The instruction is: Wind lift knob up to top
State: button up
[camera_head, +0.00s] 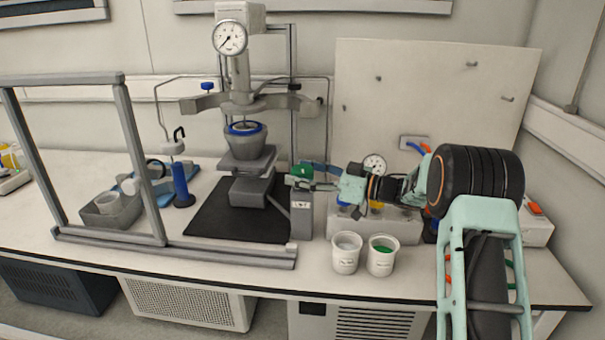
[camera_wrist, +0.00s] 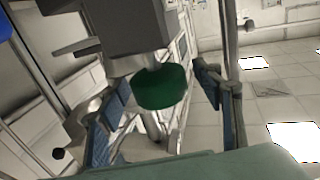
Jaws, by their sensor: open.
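The lift knob is green and round, and hangs between my finger pads in the wrist view (camera_wrist: 162,88). It also shows as a small green patch in the head view (camera_head: 302,170), beside the reactor stand. My gripper (camera_head: 306,178) reaches in from the right and is open. In the wrist view its blue-padded fingers (camera_wrist: 165,98) stand on either side of the knob, with gaps visible; I see no clear contact. The reactor's lift platform (camera_head: 250,160) carries a grey vessel (camera_head: 246,139) with a blue ring, below the fixed head (camera_head: 240,103).
Two white cups (camera_head: 346,254) stand on the bench front, right of the stand. A grey guard frame (camera_head: 140,165) stands at left. A blue-handled item (camera_head: 182,187) and a grey tray (camera_head: 112,212) lie behind it. A white panel (camera_head: 430,110) rises behind my arm.

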jog(key=shift+c, duration=0.2)
jog(key=c, duration=1.1)
